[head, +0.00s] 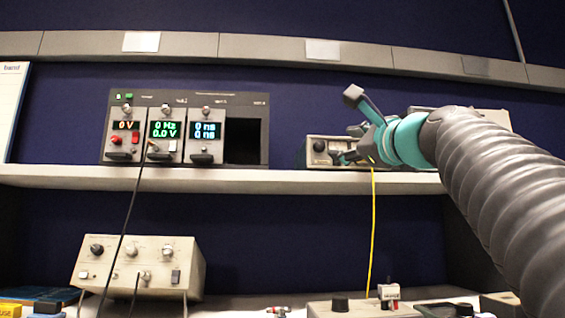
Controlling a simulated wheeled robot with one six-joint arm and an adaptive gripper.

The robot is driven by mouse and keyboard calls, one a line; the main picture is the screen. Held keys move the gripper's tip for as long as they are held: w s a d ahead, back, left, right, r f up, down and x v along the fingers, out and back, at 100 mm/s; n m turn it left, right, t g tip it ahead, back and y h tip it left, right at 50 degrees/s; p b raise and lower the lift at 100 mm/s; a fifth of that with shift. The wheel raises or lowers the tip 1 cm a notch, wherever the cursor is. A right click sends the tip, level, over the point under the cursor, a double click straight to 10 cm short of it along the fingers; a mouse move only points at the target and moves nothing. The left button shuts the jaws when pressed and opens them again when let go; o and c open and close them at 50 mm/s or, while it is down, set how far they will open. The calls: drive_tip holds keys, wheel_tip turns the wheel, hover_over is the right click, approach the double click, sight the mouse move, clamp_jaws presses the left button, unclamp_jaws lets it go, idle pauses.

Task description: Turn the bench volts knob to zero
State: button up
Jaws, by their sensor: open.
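My gripper (349,126) is open and empty, with one dark fingertip raised and the other low. It is in front of a beige instrument box (312,160) on the shelf. A black knob (319,146) on that box's face is just left of the lower fingertip; contact cannot be judged. The gripper hides much of the box's face. A module in the dark rack shows a "0 V" display (126,125), with a knob (127,108) above it. Labels are too small to read, so I cannot tell which knob is the bench volts knob.
The dark rack (255,101) has other modules reading zero. A beige box (185,262) with knobs stands lower left. A black cable (131,205) and a yellow cable (372,230) hang past the shelf edge (225,178). Another knobbed box (365,309) is at the bottom.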

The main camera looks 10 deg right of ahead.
sight(320, 145)
drive_tip(key=p+x, duration=0.2)
drive_tip(key=x, duration=0.7)
drive_tip(key=shift+w+a, duration=0.1)
drive_tip(key=shift+w, duration=0.05)
clamp_jaws()
